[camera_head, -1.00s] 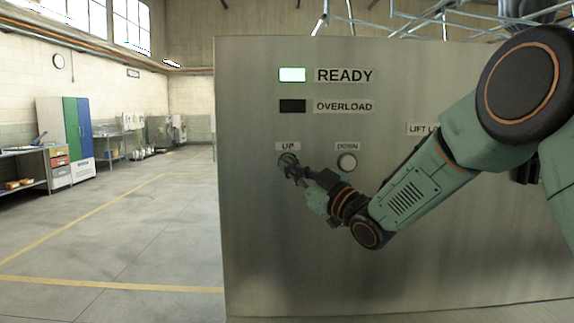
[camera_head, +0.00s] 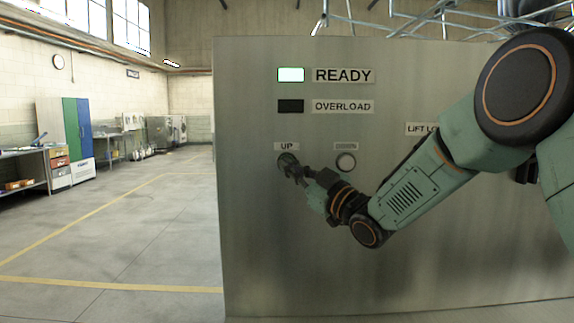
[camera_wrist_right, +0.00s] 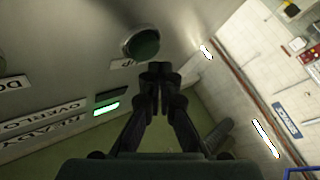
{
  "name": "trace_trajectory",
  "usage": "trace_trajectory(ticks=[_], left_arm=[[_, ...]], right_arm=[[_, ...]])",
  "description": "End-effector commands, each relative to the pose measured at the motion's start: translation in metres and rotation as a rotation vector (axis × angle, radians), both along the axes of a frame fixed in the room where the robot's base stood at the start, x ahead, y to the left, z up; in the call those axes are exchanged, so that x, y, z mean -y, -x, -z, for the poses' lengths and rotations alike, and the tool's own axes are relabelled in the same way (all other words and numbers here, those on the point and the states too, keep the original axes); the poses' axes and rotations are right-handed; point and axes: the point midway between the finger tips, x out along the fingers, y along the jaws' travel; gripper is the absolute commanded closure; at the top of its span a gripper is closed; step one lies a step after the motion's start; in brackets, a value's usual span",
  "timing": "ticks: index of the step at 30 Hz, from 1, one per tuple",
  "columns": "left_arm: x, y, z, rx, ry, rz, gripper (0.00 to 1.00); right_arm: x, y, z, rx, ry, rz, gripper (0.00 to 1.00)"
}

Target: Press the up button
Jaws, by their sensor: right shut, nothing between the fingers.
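The round green up button (camera_head: 284,159) is on the metal panel under the "UP" label, partly hidden by my right gripper (camera_head: 292,169). It also shows in the right wrist view as a dark green disc in a metal ring (camera_wrist_right: 143,44). My right gripper is shut and empty. Its fingertips (camera_wrist_right: 160,68) are together just beside the button's ring in the wrist view. In the head view they overlap the button's lower right. I cannot tell whether they touch it. My left gripper is not in view.
The pale down button (camera_head: 346,162) sits just right of the up button. Above are a lit READY lamp (camera_head: 291,75) and a dark OVERLOAD lamp (camera_head: 291,106). The metal panel (camera_head: 270,250) fills the right side. Open floor lies to the left.

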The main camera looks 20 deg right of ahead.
Motion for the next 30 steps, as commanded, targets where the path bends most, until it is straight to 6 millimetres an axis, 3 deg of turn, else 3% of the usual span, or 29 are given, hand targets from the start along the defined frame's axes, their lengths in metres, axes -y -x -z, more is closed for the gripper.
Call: trace_trajectory(ticks=[30], left_arm=[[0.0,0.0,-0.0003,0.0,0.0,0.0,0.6]], right_arm=[[0.0022,-0.0094,0.0006,-0.002,0.0,0.0,1.0]])
